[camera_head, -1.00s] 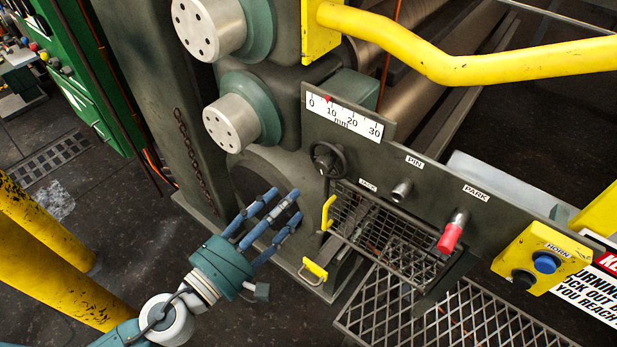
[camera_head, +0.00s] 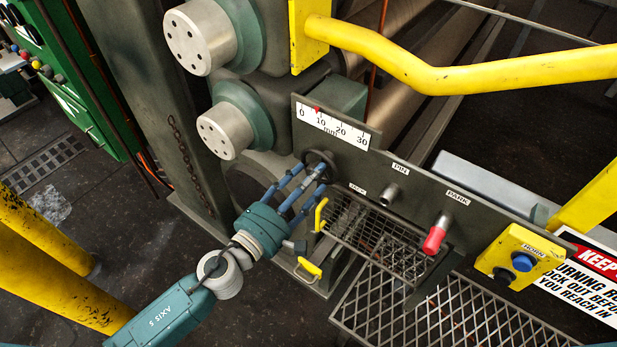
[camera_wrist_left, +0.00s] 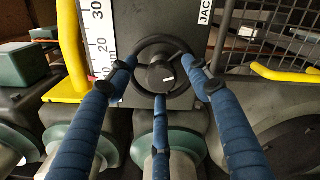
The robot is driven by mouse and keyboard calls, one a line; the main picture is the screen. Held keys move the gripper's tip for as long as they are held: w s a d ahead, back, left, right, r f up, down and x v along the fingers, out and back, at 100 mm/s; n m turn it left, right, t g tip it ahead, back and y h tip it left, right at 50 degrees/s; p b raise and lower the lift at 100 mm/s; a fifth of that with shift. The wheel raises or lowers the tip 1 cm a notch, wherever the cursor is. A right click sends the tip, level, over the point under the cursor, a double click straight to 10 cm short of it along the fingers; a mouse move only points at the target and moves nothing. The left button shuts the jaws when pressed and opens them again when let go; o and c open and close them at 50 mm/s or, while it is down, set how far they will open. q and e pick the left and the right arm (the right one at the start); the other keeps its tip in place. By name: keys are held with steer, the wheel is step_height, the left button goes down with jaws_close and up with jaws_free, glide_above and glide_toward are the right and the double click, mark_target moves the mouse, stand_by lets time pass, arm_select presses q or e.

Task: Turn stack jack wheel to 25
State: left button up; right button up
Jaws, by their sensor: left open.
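The stack jack wheel is a small dark handwheel (camera_head: 319,163) on the grey panel, just below the white mm scale (camera_head: 332,127). In the left wrist view the wheel (camera_wrist_left: 161,73) shows nearly face on, with a hub and spokes. The scale's red pointer (camera_head: 317,109) stands a little short of the 10 mark. My left gripper (camera_head: 305,175) is at the wheel, and its blue fingers partly cover it in the head view. In the left wrist view its fingers (camera_wrist_left: 160,75) are spread around the wheel's rim; I cannot tell whether they touch it. My right gripper is not in view.
The panel also carries a PIN knob (camera_head: 390,195) and a red PARK handle (camera_head: 436,234). A yellow HORN box (camera_head: 519,254) is at the right. A yellow rail (camera_head: 450,70) crosses above. A wire basket (camera_head: 385,245) with a yellow handle hangs below.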

arm_select(q)
steer(key=shift+c, duration=0.5)
steer(key=c, duration=1.1)
steer(key=shift+o, duration=0.2)
